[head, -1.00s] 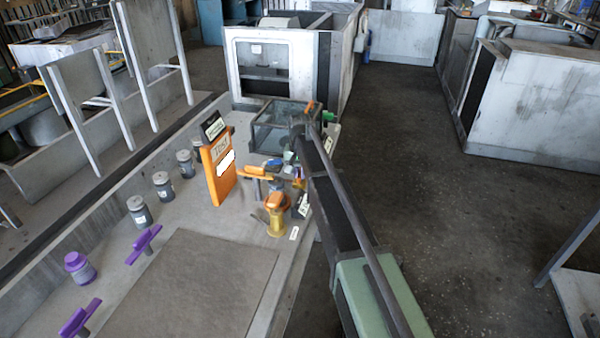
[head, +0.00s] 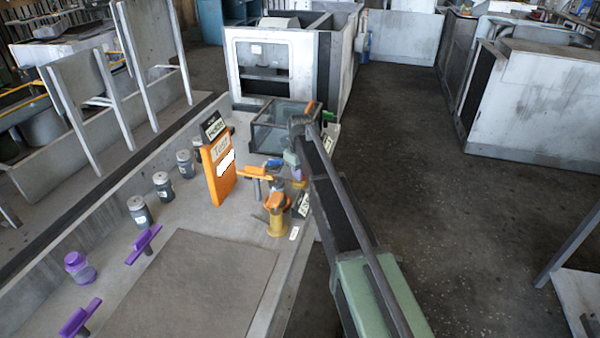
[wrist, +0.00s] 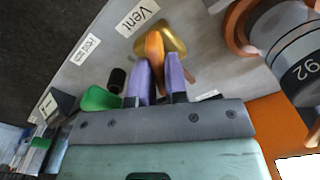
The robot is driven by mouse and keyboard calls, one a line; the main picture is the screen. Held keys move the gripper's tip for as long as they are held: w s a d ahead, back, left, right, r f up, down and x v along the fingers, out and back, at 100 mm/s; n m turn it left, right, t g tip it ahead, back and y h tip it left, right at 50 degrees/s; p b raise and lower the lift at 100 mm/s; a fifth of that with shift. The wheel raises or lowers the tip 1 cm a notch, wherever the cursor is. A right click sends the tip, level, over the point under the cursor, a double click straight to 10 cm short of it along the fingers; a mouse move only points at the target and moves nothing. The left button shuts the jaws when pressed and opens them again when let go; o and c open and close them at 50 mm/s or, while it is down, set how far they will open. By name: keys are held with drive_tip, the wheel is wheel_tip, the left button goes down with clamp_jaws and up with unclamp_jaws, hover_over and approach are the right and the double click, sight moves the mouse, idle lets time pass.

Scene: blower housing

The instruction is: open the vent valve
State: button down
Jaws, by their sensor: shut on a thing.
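In the wrist view, the vent valve's orange handle (wrist: 154,48) stands over a gold valve body (wrist: 175,42), beside a label reading "Vent" (wrist: 138,17). My gripper (wrist: 159,75) has its two purple fingers shut on the handle, one on each side of it. In the head view my gripper (head: 297,173) is at the right edge of the bench, beyond an orange-and-gold fitting (head: 277,222). My wrist and fingers hide most of the vent valve there, so its handle angle is hard to tell.
A green handle (wrist: 100,98) and a black knob (wrist: 117,78) sit close left of my fingers. A round grey part marked 92 (wrist: 292,50) stands to the right. In the head view, an orange panel (head: 217,170) and a glass-sided box (head: 272,130) stand nearby.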

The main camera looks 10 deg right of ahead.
drive_tip(key=shift+n, duration=1.9)
drive_tip(key=c, duration=1.1)
unclamp_jaws()
drive_tip(key=shift+c, duration=0.2)
wheel_tip(320, 180, up, 11)
drive_tip(key=p, duration=1.1)
drive_tip(key=shift+f, duration=0.15)
